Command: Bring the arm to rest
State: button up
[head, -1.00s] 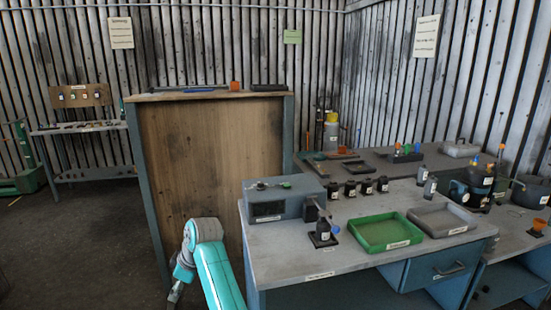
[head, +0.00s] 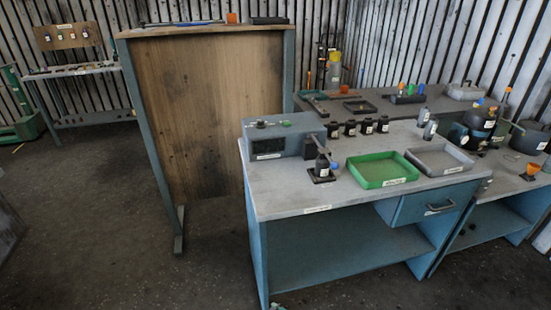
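My gripper is not in view in the head view, and nearly all of my arm is out of the picture. A small teal piece, perhaps part of my arm, shows at the bottom edge left of centre. Whether the gripper is open or shut is hidden. The workbench (head: 300,190) stands in front with a blue-grey box device (head: 283,137) at its left end. A small black bottle (head: 322,166) stands on a dark base beside that device.
A green tray (head: 382,183) and a grey tray (head: 462,170) lie on the bench. Several small black bottles stand behind them. A tall wooden-panelled stand (head: 210,110) is at the bench's left. A shelf table (head: 85,69) stands at the far left. Open floor (head: 110,220) lies between.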

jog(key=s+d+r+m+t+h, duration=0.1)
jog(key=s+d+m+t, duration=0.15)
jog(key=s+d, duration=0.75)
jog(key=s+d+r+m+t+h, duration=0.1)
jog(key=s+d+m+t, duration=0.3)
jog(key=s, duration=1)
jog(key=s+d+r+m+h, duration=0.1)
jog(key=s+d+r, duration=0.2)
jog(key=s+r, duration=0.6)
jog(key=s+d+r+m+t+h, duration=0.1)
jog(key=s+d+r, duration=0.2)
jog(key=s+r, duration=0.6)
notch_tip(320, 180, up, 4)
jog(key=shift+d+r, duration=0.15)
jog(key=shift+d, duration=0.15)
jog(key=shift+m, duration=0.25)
